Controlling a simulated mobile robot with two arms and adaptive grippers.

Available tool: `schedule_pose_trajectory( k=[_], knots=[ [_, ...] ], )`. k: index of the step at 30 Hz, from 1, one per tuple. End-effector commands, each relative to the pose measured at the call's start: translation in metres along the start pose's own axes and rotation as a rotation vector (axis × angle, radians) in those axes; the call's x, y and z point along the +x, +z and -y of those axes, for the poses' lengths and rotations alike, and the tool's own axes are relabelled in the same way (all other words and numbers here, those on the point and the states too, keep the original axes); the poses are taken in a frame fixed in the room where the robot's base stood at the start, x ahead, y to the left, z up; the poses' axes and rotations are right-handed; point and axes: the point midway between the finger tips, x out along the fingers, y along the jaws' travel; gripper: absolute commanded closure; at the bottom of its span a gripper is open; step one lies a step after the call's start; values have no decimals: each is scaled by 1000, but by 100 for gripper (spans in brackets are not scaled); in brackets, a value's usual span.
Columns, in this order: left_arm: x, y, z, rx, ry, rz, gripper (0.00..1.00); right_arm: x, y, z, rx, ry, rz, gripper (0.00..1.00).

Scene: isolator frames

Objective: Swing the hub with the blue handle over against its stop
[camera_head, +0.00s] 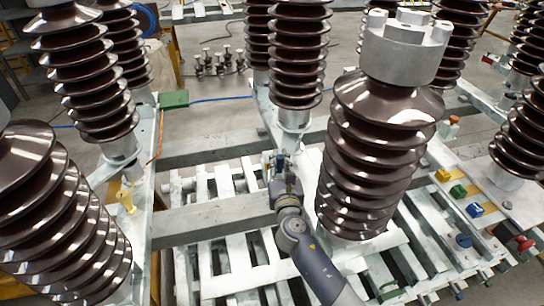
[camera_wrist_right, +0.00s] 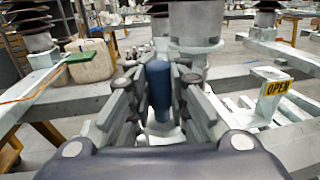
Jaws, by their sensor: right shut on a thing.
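The blue handle (camera_wrist_right: 158,88) stands upright between the fingers of my right gripper (camera_wrist_right: 160,105) in the right wrist view. The fingers are shut on it from both sides. In the head view my right gripper (camera_head: 282,166) reaches up from below, at the foot of the middle brown insulator (camera_head: 297,60); the handle there is mostly hidden by the fingers. A pale metal hub (camera_wrist_right: 195,25) under the insulator stands just behind the handle in the wrist view. The stop cannot be made out. My left gripper is not in view.
A large insulator (camera_head: 378,150) stands close right of my right arm. A yellow OPEN sign (camera_wrist_right: 277,88) is on a post at right. Coloured handles, including a yellow one (camera_head: 443,175), sit on the right frame. A green box (camera_head: 174,98) is at left. Slatted grey beams (camera_head: 215,225) lie below.

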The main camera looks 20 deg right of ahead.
Motion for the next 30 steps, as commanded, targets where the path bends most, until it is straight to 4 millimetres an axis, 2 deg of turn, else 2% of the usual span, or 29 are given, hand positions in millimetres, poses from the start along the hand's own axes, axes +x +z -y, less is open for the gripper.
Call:
schedule_pose_trajectory(
  k=[4,5,7,8,20,23,30],
  knots=[
    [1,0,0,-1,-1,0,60,-1,-2,-2,0,4,-3,100],
    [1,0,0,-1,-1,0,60,-1,-2,-2,0,4,-3,80],
    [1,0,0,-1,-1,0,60,-1,-2,-2,1,4,-3,64],
    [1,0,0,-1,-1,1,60,-1,-2,-2,1,4,-3,63],
    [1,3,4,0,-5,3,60,-5,-2,-2,0,4,-3,63],
    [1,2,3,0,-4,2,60,-18,-3,-2,0,4,-3,63],
    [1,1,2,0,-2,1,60,-70,-3,-2,0,5,-5,63]
  ],
)
